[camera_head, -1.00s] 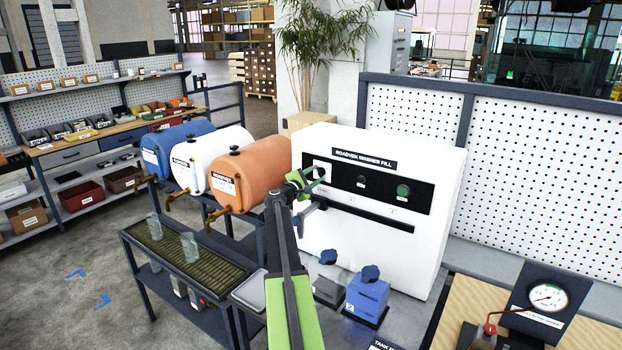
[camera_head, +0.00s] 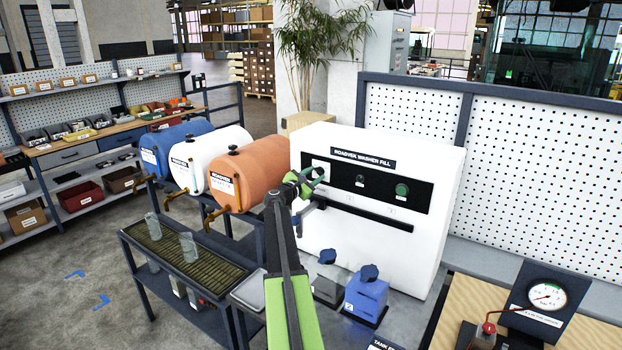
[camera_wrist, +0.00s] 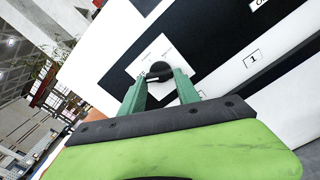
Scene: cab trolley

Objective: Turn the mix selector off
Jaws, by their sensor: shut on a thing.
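The white washer-fill machine (camera_head: 345,240) stands at the centre, with a black control panel (camera_head: 415,195) on its front. The mix selector is a round black knob (camera_wrist: 159,72) on a white square plate (camera_wrist: 140,66) in the wrist view; the plate's small lettering is too small to read. My gripper (camera_head: 318,176) is at the left end of the panel. In the wrist view my green fingers (camera_wrist: 158,85) are on either side of the knob, shut on it. The fingers and wrist hide the knob in the head view.
Blue, white and orange tanks (camera_head: 250,170) stand to the left. A blue box-shaped unit (camera_head: 366,297) stands in front of the machine.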

